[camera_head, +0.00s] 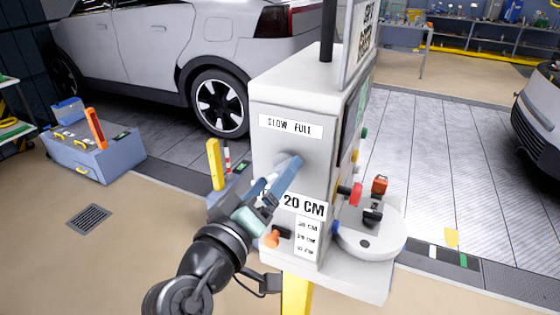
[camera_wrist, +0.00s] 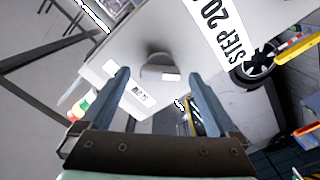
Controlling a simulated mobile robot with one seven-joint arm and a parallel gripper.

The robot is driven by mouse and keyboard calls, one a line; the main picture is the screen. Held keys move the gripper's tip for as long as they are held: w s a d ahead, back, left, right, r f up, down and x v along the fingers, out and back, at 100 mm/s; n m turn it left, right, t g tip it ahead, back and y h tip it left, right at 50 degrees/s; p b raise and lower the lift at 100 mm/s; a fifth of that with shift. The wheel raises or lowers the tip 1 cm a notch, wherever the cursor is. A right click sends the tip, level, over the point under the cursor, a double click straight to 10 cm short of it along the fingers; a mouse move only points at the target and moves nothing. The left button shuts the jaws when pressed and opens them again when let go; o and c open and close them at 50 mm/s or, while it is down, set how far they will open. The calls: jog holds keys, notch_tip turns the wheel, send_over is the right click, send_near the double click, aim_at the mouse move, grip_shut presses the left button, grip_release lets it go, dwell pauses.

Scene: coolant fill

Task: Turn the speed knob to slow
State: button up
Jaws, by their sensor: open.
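The pale cabinet (camera_head: 266,98) carries a SLOW / FULL label (camera_head: 290,127) on its near face. Below this label, the speed knob is mostly hidden behind my gripper in the head view. In the wrist view a round grey knob (camera_wrist: 158,62) shows on the pale panel, beyond and between my fingertips. My gripper (camera_head: 280,172) is open in front of the panel, pointing at it. Its two blue-grey fingers (camera_wrist: 158,80) stand apart with nothing between them, and I cannot tell whether they touch the knob. The knob's setting cannot be read.
A "20 CM" label (camera_head: 304,206) is below my fingers. A red knob (camera_head: 356,194) and a round white shelf (camera_head: 370,238) are on the cabinet's right. A yellow post (camera_head: 215,165) stands left of the cabinet. A blue-grey toolbox (camera_head: 95,158) and car (camera_head: 165,48) are farther off.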

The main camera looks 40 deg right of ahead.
aim_at(278, 172)
jog(key=shift+x, duration=1.55)
jog(key=shift+c, duration=0.2)
jog(key=c, duration=1.3)
jog(key=shift+p, duration=0.3)
jog(key=shift+c, duration=0.2)
